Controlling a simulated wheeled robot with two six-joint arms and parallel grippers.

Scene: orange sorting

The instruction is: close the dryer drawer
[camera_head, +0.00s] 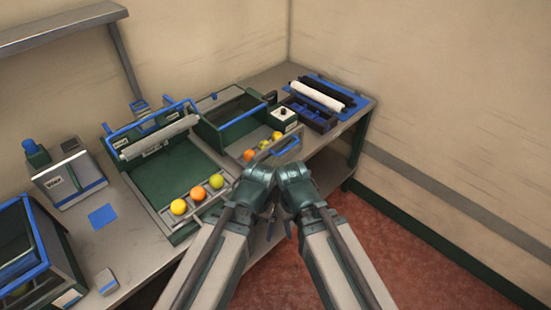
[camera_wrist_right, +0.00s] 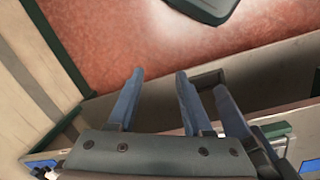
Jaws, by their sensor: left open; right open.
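The dryer is the dark green box (camera_head: 228,108) with blue trim on the bench. Its drawer (camera_head: 290,152) stands pulled out towards me, with a blue handle on its front and several orange, yellow and green fruits (camera_head: 264,144) inside. My left gripper (camera_head: 268,226) and right gripper (camera_head: 288,226) are side by side just in front of the drawer, close to each other. Their fingers are small and partly hidden in the head view. In the right wrist view the right gripper's fingers (camera_wrist_right: 157,98) are spread with nothing between them; a further finger-like part is beside them.
A green tray (camera_head: 165,170) with several fruits (camera_head: 197,194) at its front lies left of the dryer. A white knob box (camera_head: 284,118) and a roller on a blue mat (camera_head: 355,103) are to the right. Red floor (camera_head: 380,250) is open beyond the bench.

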